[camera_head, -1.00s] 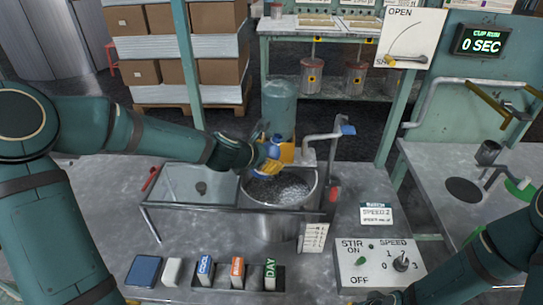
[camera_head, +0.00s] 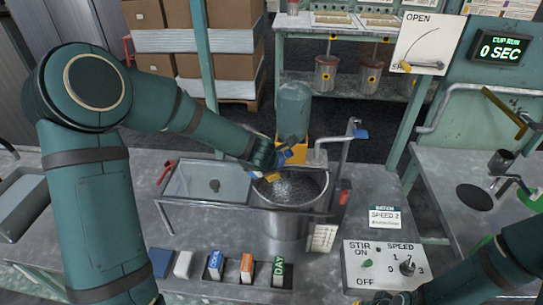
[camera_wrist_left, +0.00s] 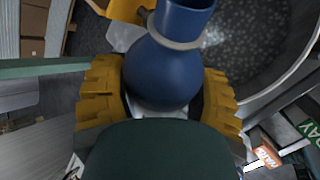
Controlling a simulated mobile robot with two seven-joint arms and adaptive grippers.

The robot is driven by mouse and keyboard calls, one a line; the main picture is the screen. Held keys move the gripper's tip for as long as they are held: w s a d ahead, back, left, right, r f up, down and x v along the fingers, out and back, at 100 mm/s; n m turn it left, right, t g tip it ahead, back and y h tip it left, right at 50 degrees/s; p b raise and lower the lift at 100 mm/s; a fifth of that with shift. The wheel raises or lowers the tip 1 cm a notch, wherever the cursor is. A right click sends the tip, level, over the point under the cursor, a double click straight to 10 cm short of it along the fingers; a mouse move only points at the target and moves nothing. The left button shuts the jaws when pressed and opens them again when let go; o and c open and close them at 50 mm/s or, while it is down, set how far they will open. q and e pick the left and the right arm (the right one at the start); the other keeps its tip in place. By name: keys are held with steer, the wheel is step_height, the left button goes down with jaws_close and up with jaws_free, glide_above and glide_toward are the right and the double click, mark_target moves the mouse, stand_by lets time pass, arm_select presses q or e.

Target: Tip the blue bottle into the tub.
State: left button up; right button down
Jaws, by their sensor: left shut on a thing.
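The blue bottle (camera_wrist_left: 160,72) is between the yellow fingers of my left gripper (camera_wrist_left: 160,95), which is shut on its round body. Its neck, with a pale collar, points toward the tub's inside in the left wrist view; the bottle looks tilted. In the head view the bottle (camera_head: 284,157) is small and mostly hidden by my left gripper (camera_head: 280,165), at the tub's back left rim. The steel tub (camera_head: 282,220) holds grey, grainy-looking contents. I cannot see anything pouring. My right arm enters at lower right, but its fingers are out of view.
A glass-sided tank (camera_head: 205,185) stands left of the tub. A bent pipe with a blue handle (camera_head: 360,133) rises at its right. A stir and speed panel (camera_head: 385,268) and labelled blocks (camera_head: 247,268) are in front. A teal cylinder (camera_head: 293,108) stands behind.

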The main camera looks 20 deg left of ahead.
arm_select(q)
steer(key=shift+s+a+f+m+g+y+p, duration=0.15)
steer(key=shift+f+m+y+p, duration=0.2)
steer(key=shift+y+p, duration=0.2)
steer(key=shift+w+a+f+m+g+y+p, duration=0.15)
steer(key=shift+f+m+y+p, duration=0.1)
steer(key=shift+f+y+p, duration=0.3)
steer(key=shift+s+f+y, duration=0.1)
steer(key=shift+f+y, duration=0.1)
steer(key=shift+y, duration=0.2)
steer(key=shift+f+m+y+p, duration=0.35)
steer(key=shift+m+y+p, duration=0.25)
steer(key=shift+y, duration=0.2)
steer(key=shift+f+m+g+y+p, duration=0.35)
steer(key=shift+f+m+g+y, duration=0.05)
steer(key=shift+y, duration=0.7)
steer(key=shift+d+r, duration=0.1)
steer(key=shift+r, duration=0.15)
steer(key=shift+r+m+y+p, duration=0.4)
steer(key=shift+y+p, duration=0.2)
steer(key=shift+p, duration=0.15)
steer(key=shift+d+r+m+y+p, duration=0.2)
steer(key=shift+r+m+y+p, duration=0.15)
steer(key=shift+y, duration=0.25)
steer(key=shift+w, duration=0.2)
